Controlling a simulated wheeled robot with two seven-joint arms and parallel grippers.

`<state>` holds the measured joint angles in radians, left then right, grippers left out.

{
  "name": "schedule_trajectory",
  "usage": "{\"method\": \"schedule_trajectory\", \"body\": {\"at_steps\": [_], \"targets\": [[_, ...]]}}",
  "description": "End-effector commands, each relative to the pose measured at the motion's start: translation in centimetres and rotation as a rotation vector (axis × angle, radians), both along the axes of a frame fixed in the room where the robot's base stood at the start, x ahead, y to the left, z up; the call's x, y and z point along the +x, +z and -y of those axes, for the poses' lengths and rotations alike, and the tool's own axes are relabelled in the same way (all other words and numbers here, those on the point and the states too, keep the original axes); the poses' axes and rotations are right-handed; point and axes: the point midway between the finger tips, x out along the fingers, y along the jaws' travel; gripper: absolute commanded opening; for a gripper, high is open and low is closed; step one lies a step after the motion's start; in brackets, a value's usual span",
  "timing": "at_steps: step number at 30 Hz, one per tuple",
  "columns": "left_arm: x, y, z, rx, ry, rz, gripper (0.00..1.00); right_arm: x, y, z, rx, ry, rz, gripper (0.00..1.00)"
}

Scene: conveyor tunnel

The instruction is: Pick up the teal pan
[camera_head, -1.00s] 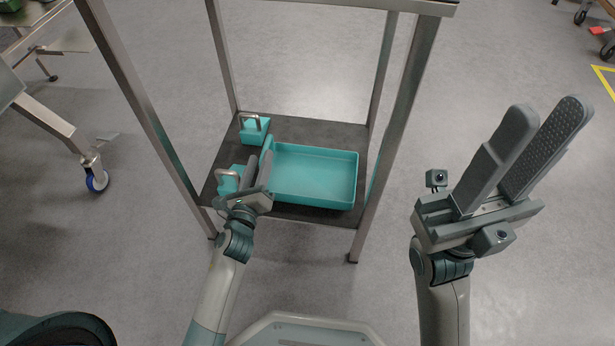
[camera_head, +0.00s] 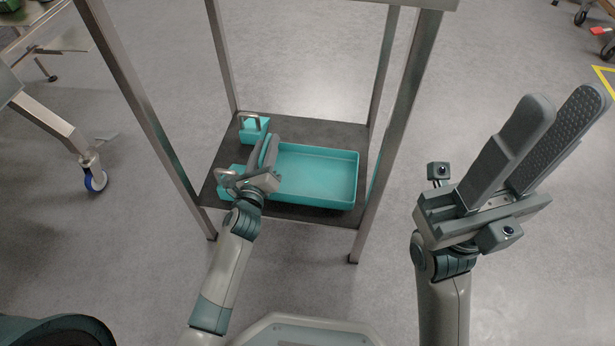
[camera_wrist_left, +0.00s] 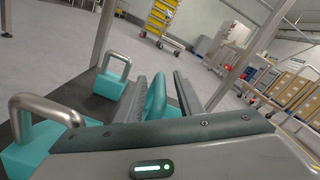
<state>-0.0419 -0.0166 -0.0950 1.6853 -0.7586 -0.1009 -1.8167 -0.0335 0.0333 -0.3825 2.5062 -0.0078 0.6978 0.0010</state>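The teal pan (camera_head: 318,178) is a shallow rectangular tray lying flat on the dark lower shelf (camera_head: 308,213) of a metal-legged stand. My left gripper (camera_head: 267,147) is at the pan's left end, its fingers on either side of a raised teal part there. In the left wrist view that rounded teal part (camera_wrist_left: 156,94) stands between the fingers (camera_wrist_left: 160,76), close to the left finger, with a gap to the right one. The gripper looks open. My right gripper (camera_head: 564,105) is open and empty, right of the stand.
Two teal blocks with metal handles stand left of the pan: one behind (camera_head: 254,132), one nearer (camera_head: 229,173), close beside my left gripper. The stand's metal legs (camera_head: 400,120) frame the shelf. A wheeled table (camera_head: 50,120) is at left.

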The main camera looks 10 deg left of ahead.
Motion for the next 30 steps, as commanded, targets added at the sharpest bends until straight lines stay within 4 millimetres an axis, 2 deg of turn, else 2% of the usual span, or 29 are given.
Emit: {"method": "schedule_trajectory", "body": {"at_steps": [9,10,12,14,30], "targets": [[-0.03,0.02,-0.01,0.0,0.0,0.0,0.34,0.31,-0.31,-0.13,-0.002,0.001,-0.013,0.31],[-0.03,0.02,-0.01,0.0,0.0,0.0,0.29,0.34,-0.36,-0.14,-0.002,0.001,-0.016,0.31],[-0.03,0.02,0.0,0.0,0.0,0.0,0.13,0.39,-0.47,-0.15,-0.003,0.001,-0.02,0.31],[-0.03,0.01,0.0,0.0,-0.001,0.001,0.0,0.42,-0.52,-0.16,-0.002,0.001,-0.022,0.31],[-0.01,0.09,0.01,-0.001,0.0,0.001,0.0,0.38,-0.39,-0.15,-0.002,0.001,-0.015,0.31]]}}
